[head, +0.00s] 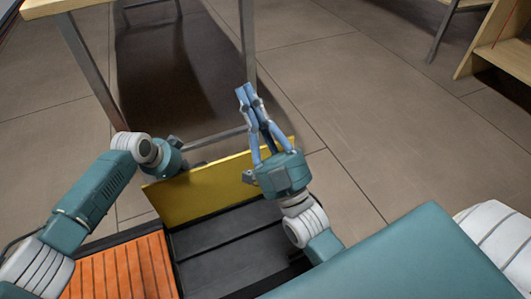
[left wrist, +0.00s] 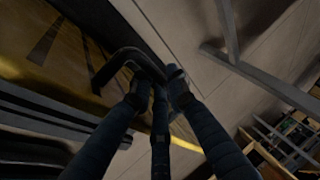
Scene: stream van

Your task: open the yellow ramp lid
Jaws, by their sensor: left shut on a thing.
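The yellow ramp lid (head: 215,187) stands raised and tilted at the far edge of a dark compartment in the head view. Its face with dark marks (left wrist: 50,60) fills the upper left of the left wrist view. My left gripper (left wrist: 157,85) is shut on the lid's black bent handle (left wrist: 125,62). In the head view my left gripper (head: 195,165) is behind the lid's upper edge, its fingers mostly hidden. My right gripper (head: 246,92) is above the lid's right part, fingers pointing away and empty. Its fingers look close together, but their opening is unclear.
An orange slatted panel (head: 122,270) lies left of the dark ribbed compartment floor (head: 235,245). A table with metal legs (head: 90,65) stands beyond the lid. A wooden shelf (head: 500,55) is at far right. The tiled floor (head: 370,110) between is clear.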

